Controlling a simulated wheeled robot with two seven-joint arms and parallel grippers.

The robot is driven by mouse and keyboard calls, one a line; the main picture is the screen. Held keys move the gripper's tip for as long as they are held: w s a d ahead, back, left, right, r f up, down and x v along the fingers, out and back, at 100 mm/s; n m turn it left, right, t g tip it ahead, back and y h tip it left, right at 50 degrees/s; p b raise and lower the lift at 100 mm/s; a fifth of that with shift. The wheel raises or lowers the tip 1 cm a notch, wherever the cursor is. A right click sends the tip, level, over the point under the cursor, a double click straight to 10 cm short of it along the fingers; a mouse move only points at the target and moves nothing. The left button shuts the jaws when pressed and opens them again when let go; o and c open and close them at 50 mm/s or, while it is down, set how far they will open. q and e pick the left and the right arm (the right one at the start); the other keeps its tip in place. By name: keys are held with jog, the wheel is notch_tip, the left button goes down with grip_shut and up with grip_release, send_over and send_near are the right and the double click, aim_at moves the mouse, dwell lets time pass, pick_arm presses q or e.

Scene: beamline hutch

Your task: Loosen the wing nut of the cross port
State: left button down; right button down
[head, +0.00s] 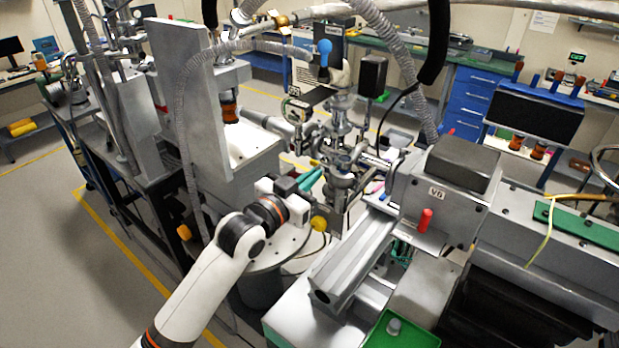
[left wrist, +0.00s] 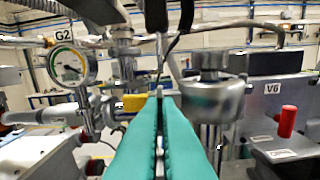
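My left gripper (head: 318,174) reaches in from the lower left to the steel cross port (head: 343,172). Its teal fingers (left wrist: 160,110) are nearly together, with a narrow dark gap between them. A thin grey upright piece, which looks like a wing of the wing nut (left wrist: 160,88), stands between the fingertips in the left wrist view. The fingers hide the rest of the nut, and it is too small to make out in the head view. A yellow part (left wrist: 135,102) lies just left of the tips. My right gripper is in neither view.
A round gauge marked G2 (left wrist: 69,65) stands left of the fingers. A steel cylinder (left wrist: 212,98) is close on the right. The V6 box (head: 440,195) with a red handle (head: 425,220) stands to the right. A yellow knob (head: 318,223) is below the gripper. Hoses hang overhead.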

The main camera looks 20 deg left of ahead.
pick_arm(q)
jog(key=c, duration=2.1)
grip_release()
jog(key=o, duration=0.5)
jog(key=shift+c, duration=0.2)
jog(key=shift+w+d, duration=0.1)
jog(key=shift+w, duration=0.05)
jog(key=b+v, duration=0.4)
jog(key=v, duration=0.8)
jog(key=shift+b, duration=0.3)
